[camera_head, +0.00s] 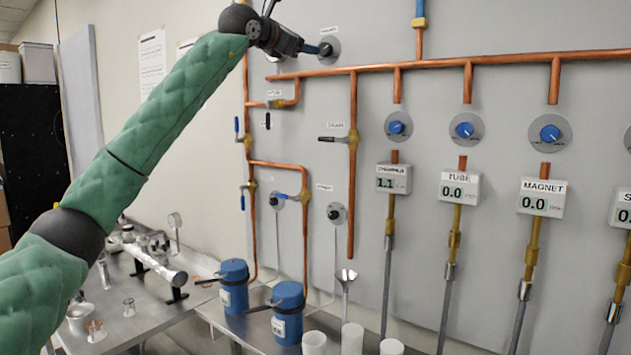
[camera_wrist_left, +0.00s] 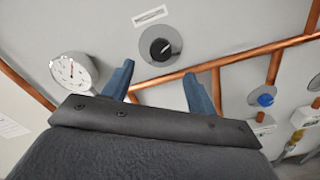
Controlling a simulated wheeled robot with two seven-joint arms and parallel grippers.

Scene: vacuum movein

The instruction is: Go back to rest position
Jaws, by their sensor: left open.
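My left arm reaches up from the left of the head view in green padding. My left gripper (camera_head: 312,48) is at the top of the grey panel (camera_head: 370,210), in front of a round black knob on a grey disc (camera_head: 333,53). In the left wrist view the two blue fingers (camera_wrist_left: 157,88) are spread apart with nothing between them. The black knob (camera_wrist_left: 161,49) is beyond the fingertips, between them in the picture. I cannot tell the exact distance. My right gripper is not in view.
Copper pipes (camera_head: 450,64) cross the panel, with blue knobs (camera_head: 466,130), lever valves and digital readouts (camera_head: 459,190). A round gauge (camera_wrist_left: 74,71) shows in the left wrist view. Below are blue canisters (camera_head: 288,310), white cups, and a steel table (camera_head: 135,312) with metal parts and glassware.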

